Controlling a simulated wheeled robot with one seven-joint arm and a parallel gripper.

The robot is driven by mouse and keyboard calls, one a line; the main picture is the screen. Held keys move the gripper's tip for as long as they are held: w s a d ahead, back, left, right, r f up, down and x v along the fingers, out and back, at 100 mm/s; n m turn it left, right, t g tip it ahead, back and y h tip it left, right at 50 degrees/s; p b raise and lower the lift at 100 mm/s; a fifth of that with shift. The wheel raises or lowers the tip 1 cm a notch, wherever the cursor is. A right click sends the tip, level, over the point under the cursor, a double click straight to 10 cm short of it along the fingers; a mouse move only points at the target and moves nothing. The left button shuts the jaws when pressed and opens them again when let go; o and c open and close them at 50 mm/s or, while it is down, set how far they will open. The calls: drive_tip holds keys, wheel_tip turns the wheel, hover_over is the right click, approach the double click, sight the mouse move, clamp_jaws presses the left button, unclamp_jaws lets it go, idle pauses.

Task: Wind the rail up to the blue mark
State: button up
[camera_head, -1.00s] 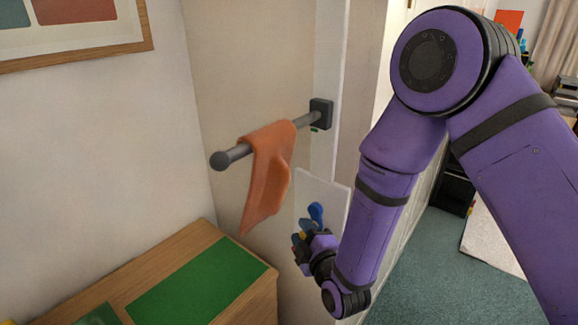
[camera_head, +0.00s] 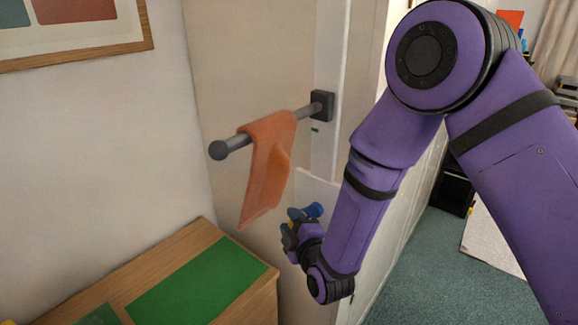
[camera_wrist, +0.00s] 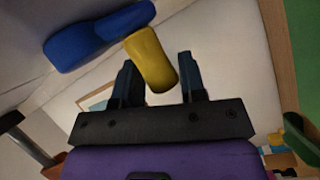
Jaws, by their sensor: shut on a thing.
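The rail (camera_head: 268,130) is a grey bar with a round knob end, mounted on a black block (camera_head: 322,105) on a pale upright strip. A small green mark (camera_head: 316,130) sits on the strip just below the block. I cannot make out a blue mark. An orange cloth (camera_head: 266,175) hangs over the rail. Below it, a blue crank arm (camera_head: 315,210) sits at a white panel; it also shows in the wrist view (camera_wrist: 85,42) with a yellow handle (camera_wrist: 151,60). My gripper (camera_head: 290,230) is shut on the yellow handle, which lies between its fingers in the wrist view.
A wooden cabinet (camera_head: 250,302) with a green mat (camera_head: 200,283) stands at the lower left, close to my gripper. A framed picture (camera_head: 70,58) hangs on the left wall. Open carpet (camera_head: 440,270) lies to the right.

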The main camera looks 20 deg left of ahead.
drive_tip(key=shift+w+r, duration=0.15)
drive_tip(key=shift+w+a+r, duration=0.1)
drive_tip(key=shift+a+r, duration=0.2)
drive_tip(key=shift+r, duration=0.55)
drive_tip(key=shift+r, duration=0.75)
drive_tip(key=shift+d, duration=0.1)
drive_tip(key=shift+r, duration=0.1)
